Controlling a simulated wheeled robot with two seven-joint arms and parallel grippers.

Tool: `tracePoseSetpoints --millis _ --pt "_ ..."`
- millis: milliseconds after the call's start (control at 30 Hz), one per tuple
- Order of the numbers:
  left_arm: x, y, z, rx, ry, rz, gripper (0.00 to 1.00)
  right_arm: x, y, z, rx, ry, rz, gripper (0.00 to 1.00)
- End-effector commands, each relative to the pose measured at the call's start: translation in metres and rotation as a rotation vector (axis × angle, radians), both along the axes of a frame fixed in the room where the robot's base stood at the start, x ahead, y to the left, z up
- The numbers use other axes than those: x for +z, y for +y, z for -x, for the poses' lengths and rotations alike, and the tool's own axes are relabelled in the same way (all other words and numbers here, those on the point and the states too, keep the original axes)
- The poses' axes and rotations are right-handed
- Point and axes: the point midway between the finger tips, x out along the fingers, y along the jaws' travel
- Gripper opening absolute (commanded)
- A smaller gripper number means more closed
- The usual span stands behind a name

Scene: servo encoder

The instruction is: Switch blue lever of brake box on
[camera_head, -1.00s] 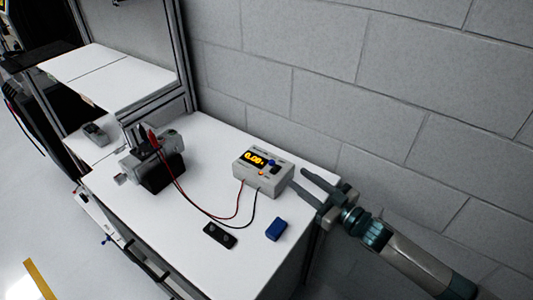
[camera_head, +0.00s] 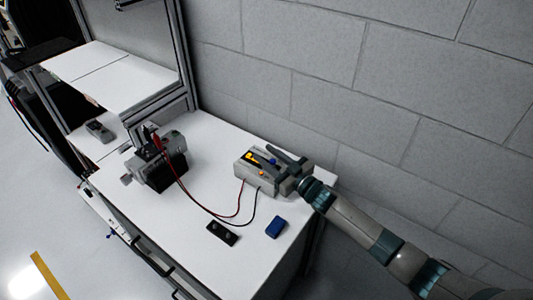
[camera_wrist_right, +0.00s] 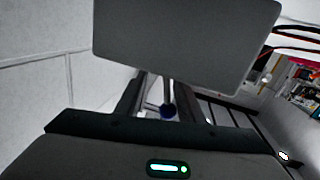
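My left gripper is not in view.
A motor-like device (camera_head: 160,165) stands at the left, joined to the box by red and black cables. A black plate (camera_head: 222,233) and a blue block (camera_head: 276,227) lie in front. A block wall (camera_head: 400,90) rises behind. A large grey panel (camera_wrist_right: 185,40) fills the wrist view's top.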

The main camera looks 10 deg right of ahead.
Motion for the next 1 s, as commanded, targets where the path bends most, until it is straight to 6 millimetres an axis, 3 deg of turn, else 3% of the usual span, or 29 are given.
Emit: tracePoseSetpoints --millis 367,500,533,767,1000 --pt "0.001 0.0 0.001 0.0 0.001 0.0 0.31 0.0 0.002 -0.003 0.0 0.0 0.0 0.35" --pt "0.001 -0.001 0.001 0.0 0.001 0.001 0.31 -0.001 0.002 -0.003 0.0 0.001 0.001 0.02" --pt "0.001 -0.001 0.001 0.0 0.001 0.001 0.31 -0.001 0.002 -0.003 0.0 0.001 0.001 0.0" --pt "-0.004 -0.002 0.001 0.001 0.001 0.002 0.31 -0.003 0.002 -0.002 -0.001 -0.019 0.021 0.0" --pt "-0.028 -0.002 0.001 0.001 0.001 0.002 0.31 -0.007 0.008 0.004 0.0 -0.161 0.163 0.0"
